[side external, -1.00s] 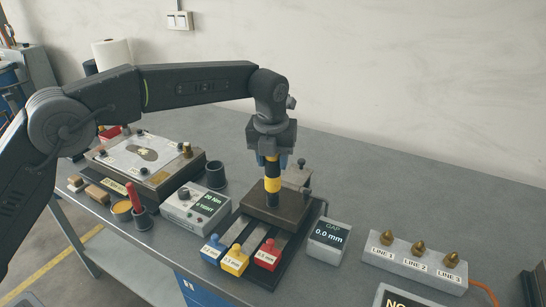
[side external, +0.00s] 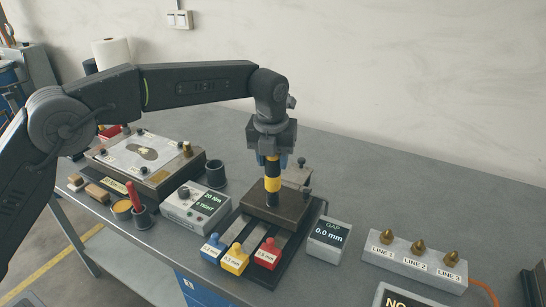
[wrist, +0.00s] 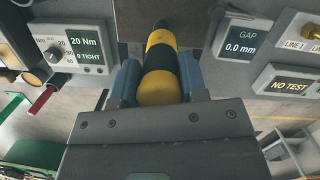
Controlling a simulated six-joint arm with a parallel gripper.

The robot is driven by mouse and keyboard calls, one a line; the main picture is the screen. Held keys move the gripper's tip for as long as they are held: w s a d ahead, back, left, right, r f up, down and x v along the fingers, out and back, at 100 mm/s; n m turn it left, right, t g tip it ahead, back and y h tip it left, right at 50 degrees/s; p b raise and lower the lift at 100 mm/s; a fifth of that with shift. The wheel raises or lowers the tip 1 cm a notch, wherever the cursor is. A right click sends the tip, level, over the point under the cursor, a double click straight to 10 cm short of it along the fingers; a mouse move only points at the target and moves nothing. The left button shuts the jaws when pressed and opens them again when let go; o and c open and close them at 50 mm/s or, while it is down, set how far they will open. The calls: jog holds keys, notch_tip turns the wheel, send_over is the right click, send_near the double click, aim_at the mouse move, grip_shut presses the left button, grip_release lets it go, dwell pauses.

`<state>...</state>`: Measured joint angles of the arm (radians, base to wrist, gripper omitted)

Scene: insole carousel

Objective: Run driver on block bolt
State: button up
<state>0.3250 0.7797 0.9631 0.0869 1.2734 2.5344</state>
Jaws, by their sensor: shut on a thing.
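A black and yellow banded driver (side external: 272,184) stands upright on the dark block (side external: 283,207), its lower end at the block's top. My gripper (side external: 272,160) is shut on the driver's upper part from above. The wrist view also shows the driver (wrist: 160,69) between the blue fingers of my gripper (wrist: 159,82). The bolt is hidden under the driver. A torque box (side external: 196,206) left of the block reads 20 Nm, with a TIGHT line whose digit is hard to read; it also shows in the wrist view (wrist: 72,47).
A gap display (side external: 328,234) reading 0.0 mm stands right of the block. Blue, yellow (side external: 235,259) and red gauges lie in front. A plate fixture (side external: 148,160) and dark cup (side external: 215,174) stand left. A line box (side external: 414,262) is right.

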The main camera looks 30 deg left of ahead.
jog(key=shift+f, duration=0.15)
jog(key=shift+r, duration=2.95)
